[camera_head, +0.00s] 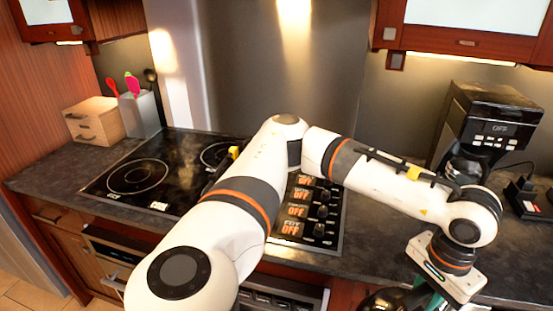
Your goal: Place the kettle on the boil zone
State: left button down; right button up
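The boil zone is not plainly marked. The black cooktop (185,150) has ring-marked zones, with a front left ring (138,177) bare and another ring (222,156) partly behind my arm. A dark, shiny rounded thing (385,299) at the bottom edge, right of centre, may be the kettle; most of it is cut off. My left gripper (432,300) points down beside it, in front of the counter, with a green part under its white housing. Its fingertips are not clear, so I cannot tell whether it grips anything. My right gripper is out of view.
My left arm crosses over the cooktop and its control panel (308,210), whose displays read OFF. A black coffee maker (490,125) stands at the right. A wooden box (95,120) and utensil holder (142,112) stand at the back left. The counter's left front is clear.

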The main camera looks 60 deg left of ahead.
aim_at(222, 157)
jog(key=k+j+u, duration=0.1)
jog(key=k+j, duration=0.3)
jog(key=k+j+u, duration=0.1)
jog(key=k+j, duration=0.25)
jog(key=j, duration=0.2)
jog(key=k+j+u, duration=0.1)
jog(key=k+j, duration=0.25)
jog(key=j, duration=0.2)
